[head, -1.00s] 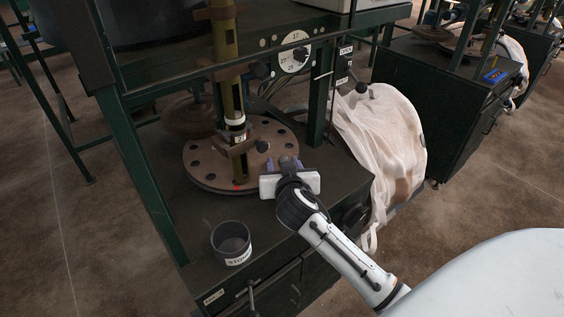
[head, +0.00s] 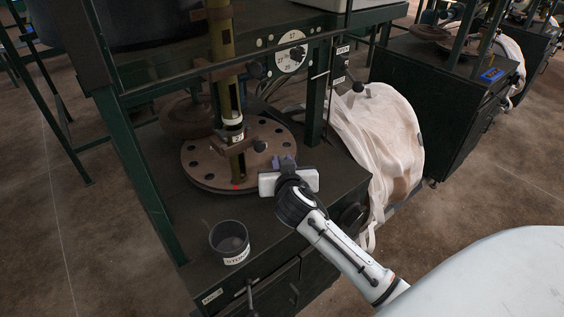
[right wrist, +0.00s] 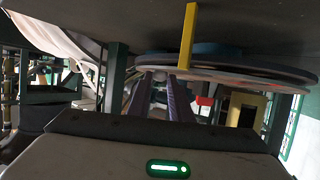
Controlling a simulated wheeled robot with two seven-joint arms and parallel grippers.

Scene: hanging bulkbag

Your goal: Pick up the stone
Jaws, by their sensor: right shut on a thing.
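My right gripper (head: 284,161) is at the near right edge of the round rust-brown flange plate (head: 205,172), low over the dark bench top. Its purple fingers point away from the head camera. In the right wrist view the fingers (right wrist: 161,88) are shut on a small pale grey thing (right wrist: 160,82) between their tips, which looks like the stone. The gripper body hides it in the head view. A dark grey cup (head: 231,238) with a white label reading roughly "STONE" stands on the bench, left of my right arm. My left gripper is not in view.
A tall olive post (head: 229,95) rises from the flange plate, which has a red spot on its near edge. Green frame posts (head: 140,165) stand at left. A white bag (head: 380,140) hangs at right of the bench. Bench top is bare between cup and gripper.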

